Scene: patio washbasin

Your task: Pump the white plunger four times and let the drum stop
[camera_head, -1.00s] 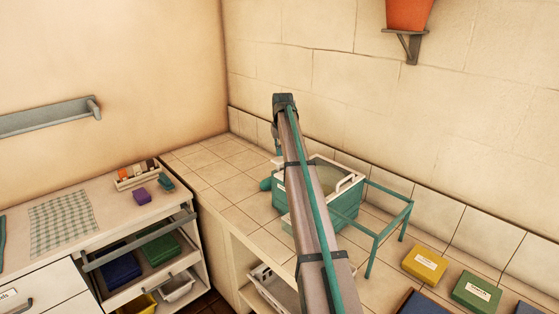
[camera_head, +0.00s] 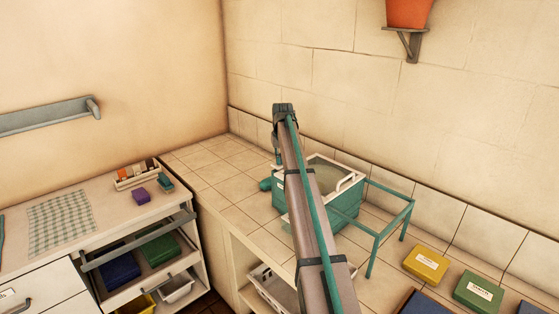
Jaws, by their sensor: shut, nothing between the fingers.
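A teal tub (camera_head: 347,207) with a white rim and handle stands on the tiled counter, largely covered by my arm. Its inside looks pale, and I cannot make out a drum there or tell whether anything turns. A small rounded teal part (camera_head: 265,184) shows at the tub's left. I do not see the white plunger; my arm covers that area. My arm rises from the bottom of the picture to a joint above the tub, then bends down behind itself. My gripper is hidden behind the arm, so its fingers and any contact are out of sight.
A teal open frame (camera_head: 388,218) stands right of the tub. Yellow (camera_head: 425,265) and green (camera_head: 478,292) boxes lie farther right. A low cabinet (camera_head: 150,215) with an open drawer is at left. A bracket shelf with an orange pot (camera_head: 408,13) hangs above. Counter tiles at the back left are clear.

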